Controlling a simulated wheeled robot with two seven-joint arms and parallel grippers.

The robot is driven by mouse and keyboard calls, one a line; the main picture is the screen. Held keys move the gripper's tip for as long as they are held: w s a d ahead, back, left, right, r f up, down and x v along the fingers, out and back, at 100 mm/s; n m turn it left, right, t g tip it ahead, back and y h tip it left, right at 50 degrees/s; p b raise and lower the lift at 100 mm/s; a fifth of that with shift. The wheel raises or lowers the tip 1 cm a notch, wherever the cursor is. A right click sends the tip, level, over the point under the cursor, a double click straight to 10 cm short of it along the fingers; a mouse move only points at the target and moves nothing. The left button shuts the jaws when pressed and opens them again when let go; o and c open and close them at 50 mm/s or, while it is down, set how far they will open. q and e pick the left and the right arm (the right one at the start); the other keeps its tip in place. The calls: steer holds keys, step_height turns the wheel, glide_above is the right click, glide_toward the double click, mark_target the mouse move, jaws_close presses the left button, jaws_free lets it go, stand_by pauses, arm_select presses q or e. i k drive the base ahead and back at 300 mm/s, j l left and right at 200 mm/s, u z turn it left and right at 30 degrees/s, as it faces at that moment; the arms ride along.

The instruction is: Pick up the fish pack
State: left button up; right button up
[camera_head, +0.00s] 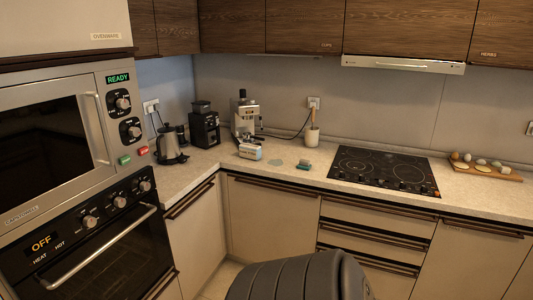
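I cannot make out a thing that is clearly the fish pack. A small pale box with a bluish side (250,151) lies on the counter in front of the espresso machine, too small to identify. Neither of my grippers shows in this view.
A board (486,171) with eggs stands right. An oven (95,240) stands left.

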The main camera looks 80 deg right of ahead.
mark_target(251, 152)
steer(key=z, duration=2.4)
steer(key=i+z, duration=0.1)
steer(key=z, duration=0.25)
steer(key=i+j+z, duration=0.15)
steer(key=z, duration=0.2)
